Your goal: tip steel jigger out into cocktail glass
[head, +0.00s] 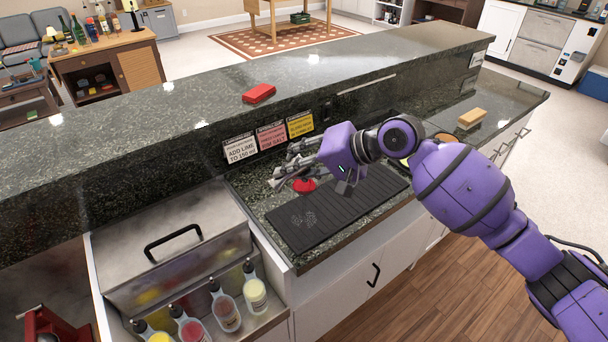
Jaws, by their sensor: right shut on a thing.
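My right gripper (283,178) reaches in from the right above the back edge of the black bar mat (345,208). It is shut on a small grey metal thing, which looks like the steel jigger; the fingers hide most of it and its tilt is unclear. A faint clear outline on the left part of the mat looks like the cocktail glass (303,218). It is in front of and below the gripper. Whether it holds liquid cannot be told. My left gripper is not in view.
A red round thing (305,185) sits just below the gripper. Label cards (271,138) stand along the raised ledge behind. A steel lidded bin (170,250) and several squeeze bottles (255,289) are at left. A yellow sponge (472,118) lies on the right counter.

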